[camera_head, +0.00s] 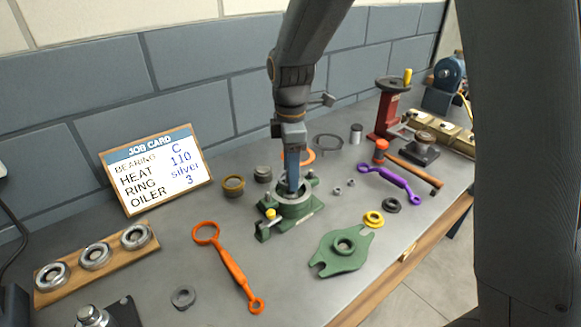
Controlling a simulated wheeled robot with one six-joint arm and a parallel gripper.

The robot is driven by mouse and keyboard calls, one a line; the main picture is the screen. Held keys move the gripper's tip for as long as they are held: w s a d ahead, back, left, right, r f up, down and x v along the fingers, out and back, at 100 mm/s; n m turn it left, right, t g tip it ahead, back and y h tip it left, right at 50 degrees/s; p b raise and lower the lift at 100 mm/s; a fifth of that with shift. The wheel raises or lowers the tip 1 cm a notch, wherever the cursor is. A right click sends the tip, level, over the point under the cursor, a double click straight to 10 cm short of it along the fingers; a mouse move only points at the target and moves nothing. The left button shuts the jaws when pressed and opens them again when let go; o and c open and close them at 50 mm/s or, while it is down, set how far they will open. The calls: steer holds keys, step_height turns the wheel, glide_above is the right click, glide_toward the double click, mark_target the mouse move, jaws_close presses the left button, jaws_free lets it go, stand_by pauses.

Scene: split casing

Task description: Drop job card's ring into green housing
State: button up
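The job card (160,165) leans on the wall at left and reads bearing C, heat 110, ring silver, oiler 3. The green housing (302,214) stands mid-bench, with a round grey-rimmed bore and a yellow-topped fitting at its front left. My gripper (291,187) points straight down at the bore, its tip at or just inside the rim. Whether the fingers are open or hold a ring is hidden. A yellow ring (373,219) and a dark ring (391,205) lie to the right. I cannot pick out a silver ring for certain.
A green flanged part (342,256) lies in front. An orange wrench (232,262), a grey nut-like piece (184,297) and a wooden board (68,287) with bearings are at left. A purple wrench (389,180), hammer (408,167) and red press (391,112) are at right.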

steer(key=shift+f, duration=0.7)
steer(key=shift+f, duration=0.1)
stand_by(0.4)
steer(key=o, duration=1.2)
step_height(320, 180, up, 13)
steer(key=p, duration=0.9)
steer(key=shift+p, duration=0.35)
